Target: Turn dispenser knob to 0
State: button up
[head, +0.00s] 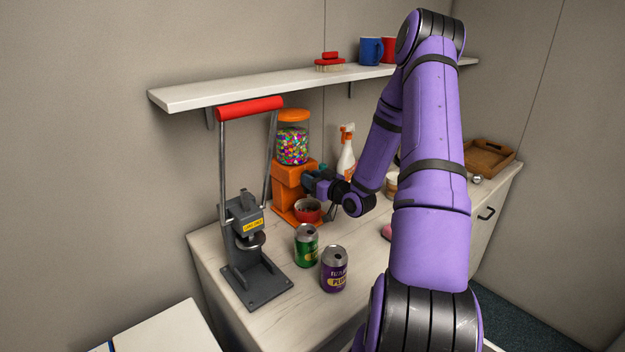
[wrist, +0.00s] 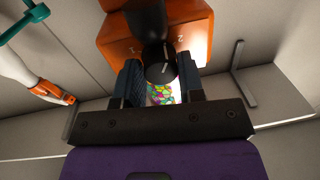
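The orange candy dispenser (head: 289,183) stands on the counter by the wall, its clear globe (head: 293,146) full of coloured candies. In the wrist view its orange front (wrist: 193,27) appears upside down. The dark knob (wrist: 160,66) there has a pale pointer line, and small white marks sit on the orange face around it. My gripper (wrist: 161,80) has one finger on each side of the knob, with the fingers apart. I see no clear contact. In the head view my gripper (head: 312,183) is at the dispenser's front, and the knob is hidden.
A red bowl (head: 307,211) stands below the dispenser's front. A can press (head: 250,240) is left of it; green (head: 306,246) and purple (head: 335,270) cans stand in front. A spray bottle (head: 346,160) is behind my arm. A shelf (head: 230,92) runs above.

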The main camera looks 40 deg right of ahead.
jog(key=shift+c, duration=1)
jog(key=shift+n, duration=2.3)
jog(key=o, duration=0.9)
jog(key=s, duration=1)
jog(key=shift+s+d+r, duration=0.1)
jog(key=shift+s+r, duration=0.1)
jog(key=shift+s, duration=0.2)
